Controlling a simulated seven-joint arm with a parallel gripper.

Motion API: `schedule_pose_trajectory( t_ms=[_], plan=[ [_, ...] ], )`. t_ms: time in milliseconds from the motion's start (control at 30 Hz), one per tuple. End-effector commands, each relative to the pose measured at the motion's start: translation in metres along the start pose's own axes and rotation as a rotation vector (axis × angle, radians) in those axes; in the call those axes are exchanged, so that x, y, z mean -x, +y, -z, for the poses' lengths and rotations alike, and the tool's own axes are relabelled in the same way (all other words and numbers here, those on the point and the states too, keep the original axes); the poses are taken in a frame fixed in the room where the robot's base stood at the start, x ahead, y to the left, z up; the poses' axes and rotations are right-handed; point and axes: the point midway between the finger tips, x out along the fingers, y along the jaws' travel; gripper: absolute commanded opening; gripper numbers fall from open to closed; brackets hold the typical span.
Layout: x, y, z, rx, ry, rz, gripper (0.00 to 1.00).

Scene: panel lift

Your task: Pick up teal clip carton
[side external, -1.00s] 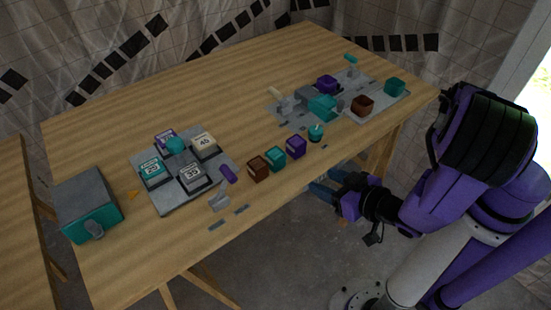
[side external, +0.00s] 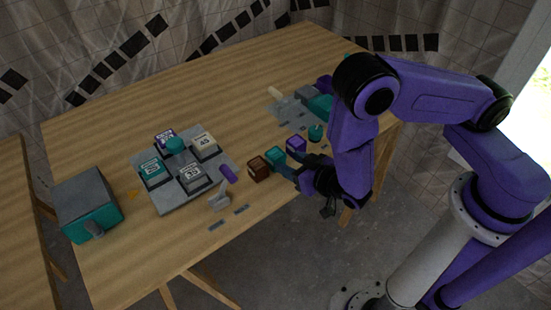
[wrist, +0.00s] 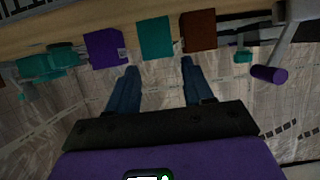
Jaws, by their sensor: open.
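The teal clip carton (side external: 275,155) is a small teal box on the front part of the table, between a brown box (side external: 258,168) and a purple box (side external: 296,145). In the wrist view the teal carton (wrist: 156,37) sits ahead of the gap between my fingers, with the purple box (wrist: 103,48) on its left and the brown box (wrist: 199,31) on its right. My gripper (side external: 287,170) is open and empty, low beside the table's front edge. It also shows in the wrist view (wrist: 157,72), its blue fingertips apart and short of the carton.
A grey panel (side external: 190,195) with several labelled blocks and a purple-handled lever (side external: 228,174) lies to the left. A round teal item (side external: 315,132) stands beyond the purple box. A grey and teal box (side external: 92,208) stands at the far left. The table's back is clear.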

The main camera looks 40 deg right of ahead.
Motion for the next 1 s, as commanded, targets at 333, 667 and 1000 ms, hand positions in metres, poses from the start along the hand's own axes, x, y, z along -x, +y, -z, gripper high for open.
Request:
schedule_pose_trajectory(
  t_ms=[333, 667, 1000],
  plan=[
    [-0.042, 0.003, 0.002, -0.003, -0.001, -0.004, 0.51],
    [-0.051, 0.002, 0.002, -0.001, -0.001, -0.001, 0.51],
    [-0.051, 0.002, 0.002, -0.001, 0.000, -0.001, 0.12]
  ],
)
